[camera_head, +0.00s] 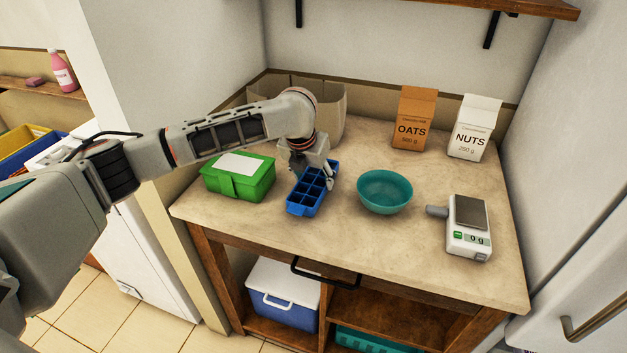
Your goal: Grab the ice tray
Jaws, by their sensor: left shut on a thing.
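The ice tray (304,203) is a blue tray with two rows of square compartments. It lies on the counter (430,255) between a green box and a teal bowl. My left gripper (313,178) comes down over the tray's far half and is shut on it. One finger shows at the tray's right side; the other is mostly hidden behind the gripper body. I cannot tell whether the tray is lifted off the counter. My right gripper is not in view.
The green box (240,180) is close left of the tray, the teal bowl (385,191) close right. A scale (468,228) stands farther right. The oats box (413,118), nuts box (474,127) and a paper bag (333,118) stand at the back. The counter's front is clear.

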